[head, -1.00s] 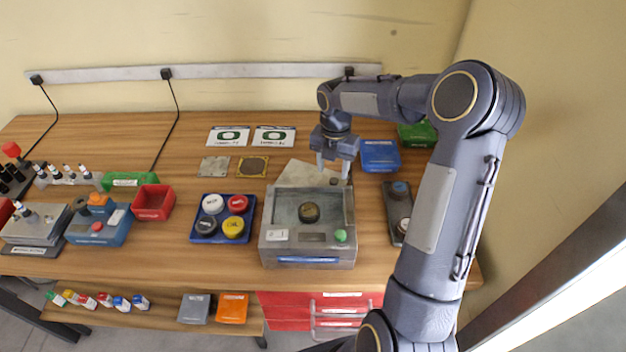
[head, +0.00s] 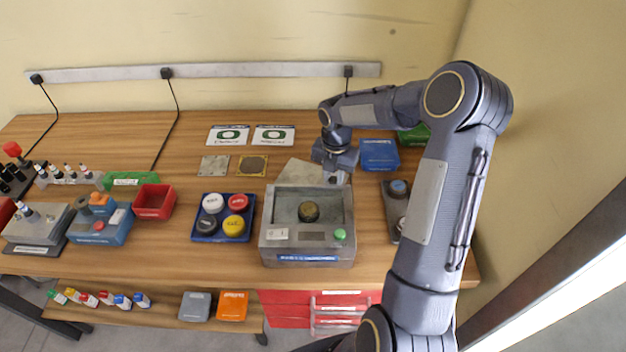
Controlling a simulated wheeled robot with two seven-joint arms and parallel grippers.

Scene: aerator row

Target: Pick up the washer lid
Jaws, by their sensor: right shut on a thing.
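The washer (head: 307,260) is a grey open-topped box with a green button and a dark round part (head: 309,211) inside it. The washer lid looks to be the flat pale grey plate (head: 296,172) just behind the box. Its right side is partly hidden by my right gripper (head: 335,178). My right gripper points down and is shut at the lid's right part, where a small dark knob showed before. The knob is now hidden between the fingers. The lid still looks to lie flat behind the washer. My left gripper is not in view.
A blue tray (head: 195,236) with several round caps stands left of the washer. A dark grey holder (head: 391,228) stands close on its right. Blue (head: 380,156) and green bins stand behind right. Two cards lie at the back.

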